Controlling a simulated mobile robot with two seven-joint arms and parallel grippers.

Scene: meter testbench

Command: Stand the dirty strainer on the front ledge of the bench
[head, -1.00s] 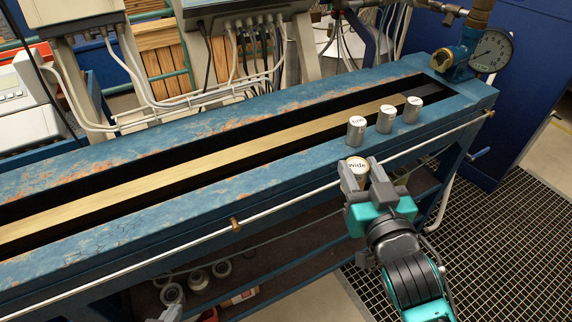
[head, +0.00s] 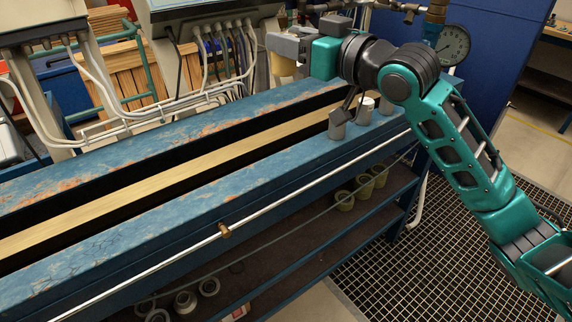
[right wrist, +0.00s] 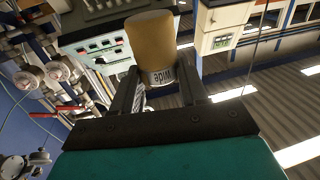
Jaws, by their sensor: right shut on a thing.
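My right gripper (head: 287,45) is shut on a strainer (head: 283,66), held in the air above the far side of the bench. In the right wrist view the strainer (right wrist: 153,40) is a tan, brownish cylinder with a grey end band marked "wide", between the two fingers (right wrist: 157,82). The bench's front ledge (head: 215,205) is a worn blue strip. Three grey metal cans (head: 364,110) stand on it at its right end, partly hidden by my right arm. My left gripper is not in view.
A dark channel with a brass-coloured bar (head: 160,165) runs along the bench behind the ledge. A pressure gauge (head: 453,45) stands at the far right end. Grey cabinets with cables (head: 225,40) stand behind. The ledge left of the cans is clear.

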